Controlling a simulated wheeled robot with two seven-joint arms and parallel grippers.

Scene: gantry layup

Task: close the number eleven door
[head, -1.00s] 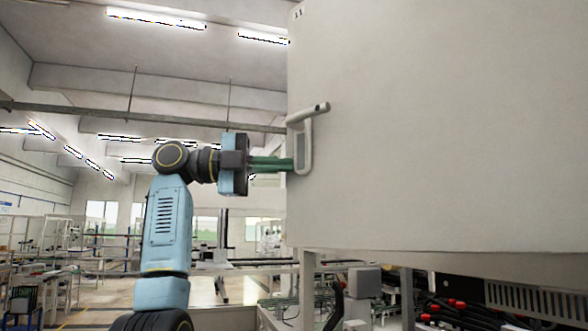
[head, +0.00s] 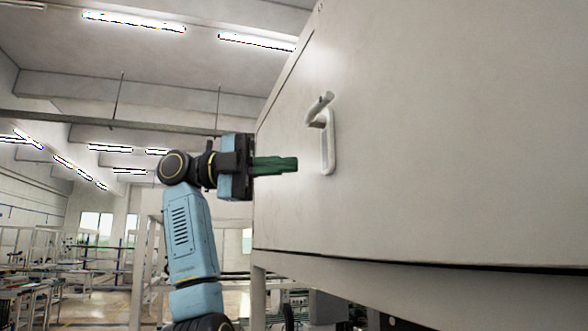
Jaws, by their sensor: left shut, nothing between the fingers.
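The large pale grey door (head: 440,150) fills the right half of the head view. Its white handle (head: 328,140) is near the door's left side, with the lever tilted up to the right. Its number is not readable now. The door lies close along the cabinet's left edge; a dark line runs under its bottom edge, and I cannot tell whether it is fully flush. My left gripper (head: 296,164) is shut and empty, its green fingers pointing right in front of the panel, a little left of the handle and apart from it. My right gripper is out of view.
The cabinet's lower frame (head: 330,277) runs below the door, on pale legs. Open workshop floor, benches and racks (head: 85,255) lie to the left, well behind. Ceiling lamps (head: 135,22) hang overhead.

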